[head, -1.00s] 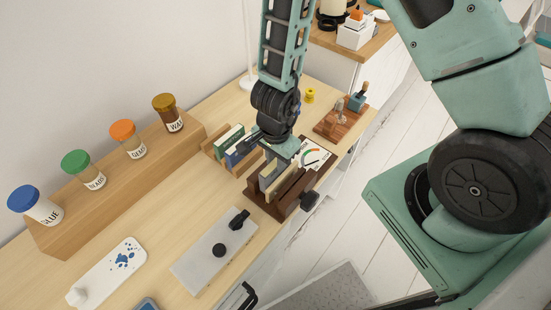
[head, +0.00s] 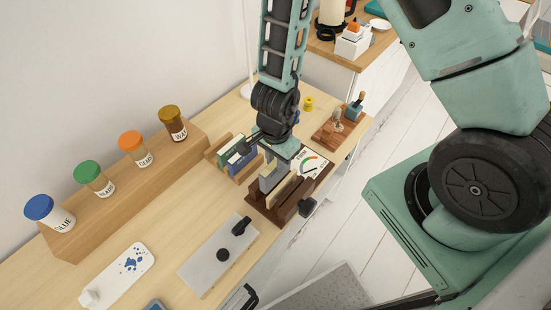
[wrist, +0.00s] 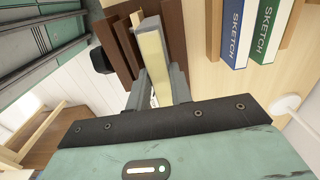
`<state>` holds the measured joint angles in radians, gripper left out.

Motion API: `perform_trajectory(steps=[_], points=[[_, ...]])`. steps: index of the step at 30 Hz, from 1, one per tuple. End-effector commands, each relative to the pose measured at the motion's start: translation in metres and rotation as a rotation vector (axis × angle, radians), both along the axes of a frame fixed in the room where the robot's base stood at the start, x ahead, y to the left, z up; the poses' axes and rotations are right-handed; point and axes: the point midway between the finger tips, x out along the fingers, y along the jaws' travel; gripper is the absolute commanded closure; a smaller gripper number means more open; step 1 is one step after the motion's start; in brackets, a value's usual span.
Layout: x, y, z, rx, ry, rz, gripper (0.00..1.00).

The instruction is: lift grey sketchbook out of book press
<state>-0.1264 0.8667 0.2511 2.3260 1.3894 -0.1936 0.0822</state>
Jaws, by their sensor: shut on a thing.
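The dark brown book press (head: 291,202) stands on the desk under my gripper. The grey sketchbook stands upright at the press, its pale page edge (head: 281,190) facing up. In the wrist view its cream page block (wrist: 152,48) lies between the dark boards of the press (wrist: 174,32). My gripper (wrist: 157,88) is shut on the sketchbook, one finger on each side. In the head view my gripper (head: 271,166) covers part of the book. Its lower part is hidden, so I cannot tell how far it sits between the boards.
A wooden rack (head: 243,174) with green and blue sketchbooks stands close to the left. A grey slab with black parts (head: 218,257) lies in front. Several jars (head: 58,218) line a wooden riser.

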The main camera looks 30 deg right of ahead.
Motion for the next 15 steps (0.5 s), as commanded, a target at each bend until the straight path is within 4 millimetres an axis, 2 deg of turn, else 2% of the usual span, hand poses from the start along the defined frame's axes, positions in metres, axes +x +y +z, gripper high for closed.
perform_trajectory(steps=[15], points=[[0.000, 0.000, 0.026, 0.000, 0.000, -0.001, 0.97]])
